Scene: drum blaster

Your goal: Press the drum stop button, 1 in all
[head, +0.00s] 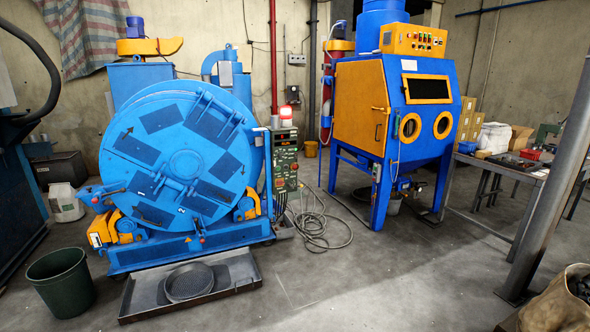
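The large blue drum (185,155) of the blaster stands at the left on a blue base, its round face with dark panels towards me. A green control panel (286,160) stands upright just right of the drum. It carries a display, rows of small buttons and a red-and-white lamp (286,114) on top. A reddish spot shows low on the panel's face, but the stop button is too small to tell apart from the others. Neither of my grippers is in view.
A coiled hose (322,230) lies on the floor by the panel. A tray (240,274) sits before the drum, a green bin (61,283) at left. A blue-and-orange cabinet (360,100) and workbench (520,168) stand right, beside a grey post (550,200). The middle floor is clear.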

